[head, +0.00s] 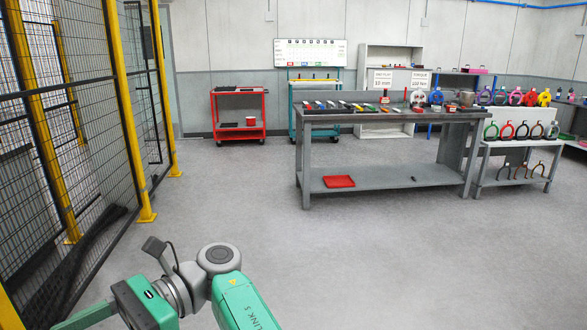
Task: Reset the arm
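My green and grey arm shows at the bottom left of the head view, bent at a grey joint, over bare floor. A small dark camera-like part on a bracket stands up beside the joint. My gripper's fingers cannot be made out in this view, so I cannot see whether they hold anything. No object is seen touching the visible part of the arm.
A yellow-posted mesh fence (128,110) runs along the left. A grey workbench (390,183) with tools on top stands right of centre. The middle floor is clear.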

